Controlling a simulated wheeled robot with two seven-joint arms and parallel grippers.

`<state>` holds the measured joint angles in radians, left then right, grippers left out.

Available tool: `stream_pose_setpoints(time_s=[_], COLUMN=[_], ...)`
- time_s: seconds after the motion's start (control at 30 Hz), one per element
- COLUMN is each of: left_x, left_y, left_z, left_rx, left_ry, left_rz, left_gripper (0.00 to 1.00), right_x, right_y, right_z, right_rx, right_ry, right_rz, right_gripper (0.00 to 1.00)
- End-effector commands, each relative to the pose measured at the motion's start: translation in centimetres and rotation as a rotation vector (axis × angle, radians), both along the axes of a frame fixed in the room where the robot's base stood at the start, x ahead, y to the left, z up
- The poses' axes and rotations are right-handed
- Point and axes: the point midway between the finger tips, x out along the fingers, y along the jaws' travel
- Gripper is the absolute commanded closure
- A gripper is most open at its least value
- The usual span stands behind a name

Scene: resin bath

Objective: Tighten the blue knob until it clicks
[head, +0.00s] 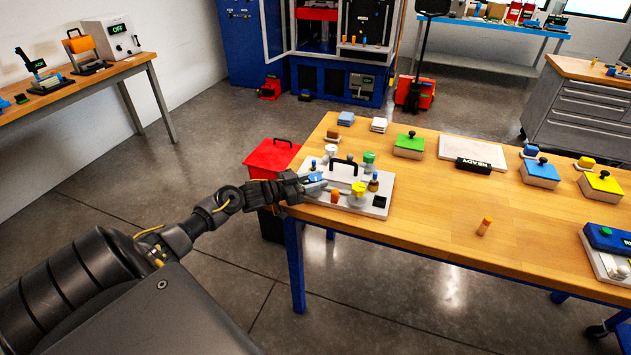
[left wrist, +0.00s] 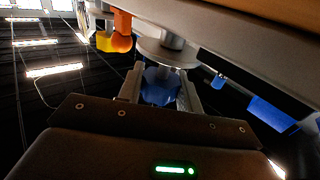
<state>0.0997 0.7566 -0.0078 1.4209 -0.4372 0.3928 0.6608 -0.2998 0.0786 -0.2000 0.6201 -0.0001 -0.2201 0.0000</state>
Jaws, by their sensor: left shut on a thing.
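The blue knob (left wrist: 160,88) sits between the two fingers of my left gripper (left wrist: 160,94) in the left wrist view, below a round pale metal flange. The fingers are shut on it, one on each side. In the head view my left gripper (head: 312,185) reaches from the left to the near left edge of the white panel (head: 350,207), and a bit of the blue knob (head: 315,177) shows at the fingertips. The knob's mark or angle cannot be made out. My right gripper is in neither view.
The panel also carries a green knob (head: 368,157), a yellow knob (head: 358,188), an orange knob (head: 335,196) and a black handle (head: 344,160). A red bin (head: 270,157) stands left of the table.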

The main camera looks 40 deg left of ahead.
Motion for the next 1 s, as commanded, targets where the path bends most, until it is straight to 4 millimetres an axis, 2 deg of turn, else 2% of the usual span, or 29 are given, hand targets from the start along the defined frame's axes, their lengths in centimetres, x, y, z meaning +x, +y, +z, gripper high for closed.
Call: stream_pose_setpoints(time_s=[0.03,0.17,0.2,0.53,0.67,1.0], left_x=[0.1,0.0,0.0,-0.5,-2.2,-7.7], left_y=[0.1,0.1,0.1,0.3,1.2,4.1], left_z=[0.1,0.1,0.1,-0.1,-0.3,-0.2], left_rx=[0.001,0.000,0.000,0.000,0.003,0.002], left_ry=[-0.003,-0.002,-0.002,0.001,0.001,0.001], left_rz=[0.002,0.002,0.002,0.003,0.003,0.002], left_gripper=[0.62,0.45,0.44,0.44,0.44,0.44], right_x=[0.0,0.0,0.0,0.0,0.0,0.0], right_y=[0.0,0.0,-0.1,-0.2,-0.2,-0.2], right_z=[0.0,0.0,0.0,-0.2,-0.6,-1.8], right_rx=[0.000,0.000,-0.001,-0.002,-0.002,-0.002], right_ry=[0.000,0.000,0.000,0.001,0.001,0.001], right_rz=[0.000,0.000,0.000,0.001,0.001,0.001], right_gripper=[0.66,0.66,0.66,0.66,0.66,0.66])
